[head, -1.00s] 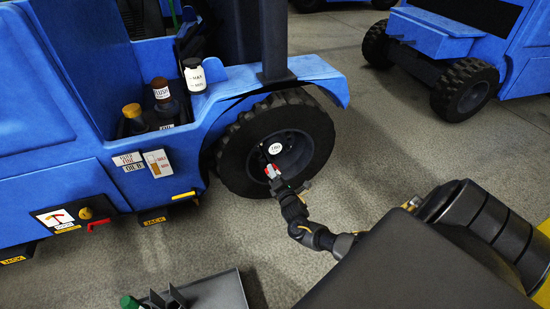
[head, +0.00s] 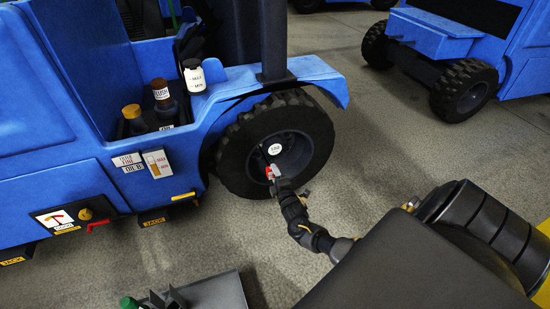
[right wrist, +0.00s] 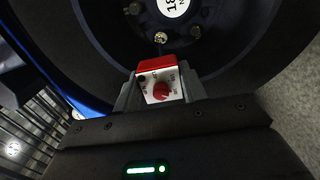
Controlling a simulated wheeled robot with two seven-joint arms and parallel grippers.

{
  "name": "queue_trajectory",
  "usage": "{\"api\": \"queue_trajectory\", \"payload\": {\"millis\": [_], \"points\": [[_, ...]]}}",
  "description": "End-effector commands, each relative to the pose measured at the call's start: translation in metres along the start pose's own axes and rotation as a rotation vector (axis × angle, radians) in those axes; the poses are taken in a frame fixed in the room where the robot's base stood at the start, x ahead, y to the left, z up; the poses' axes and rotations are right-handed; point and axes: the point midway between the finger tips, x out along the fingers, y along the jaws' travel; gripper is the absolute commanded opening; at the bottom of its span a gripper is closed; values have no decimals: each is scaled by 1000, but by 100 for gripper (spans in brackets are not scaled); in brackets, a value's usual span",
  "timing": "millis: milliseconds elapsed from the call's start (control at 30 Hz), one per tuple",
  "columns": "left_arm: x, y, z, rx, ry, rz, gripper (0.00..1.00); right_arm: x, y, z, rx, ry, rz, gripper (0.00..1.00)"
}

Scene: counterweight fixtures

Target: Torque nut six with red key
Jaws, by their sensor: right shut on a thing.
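My right gripper (head: 276,179) is shut on the red key (head: 270,171), low in front of the truck's wheel (head: 318,140). In the right wrist view the key (right wrist: 148,65) is a small box with a red top and a white face carrying a red dial, between the jaws (right wrist: 160,92). A thin shank with a bright end (right wrist: 160,38) runs from the key toward the hub. Dark wheel nuts (right wrist: 196,31) show around a round white label (right wrist: 173,6). I cannot tell which nut is six or whether the key sits on one. My left gripper is not in view.
The blue truck (head: 60,120) carries bottles (head: 194,76) in a side recess. A grey tray (head: 215,293) stands at the bottom. Another blue vehicle (head: 430,40) stands at the back right. Bare floor (head: 390,130) lies right of the wheel.

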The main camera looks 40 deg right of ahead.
Motion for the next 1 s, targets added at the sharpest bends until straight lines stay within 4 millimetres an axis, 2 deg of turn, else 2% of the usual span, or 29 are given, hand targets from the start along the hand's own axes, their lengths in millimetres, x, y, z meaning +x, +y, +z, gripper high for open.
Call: {"api": "queue_trajectory", "payload": {"millis": [167, 567, 1000], "points": [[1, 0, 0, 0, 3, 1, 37, 0, 0, 0, 213, -1, 0, 5], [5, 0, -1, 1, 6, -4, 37, -4, 1, 0, 197, 0, 0, 5], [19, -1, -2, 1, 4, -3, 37, -26, 2, -1, 197, 1, 0, 5]]}}
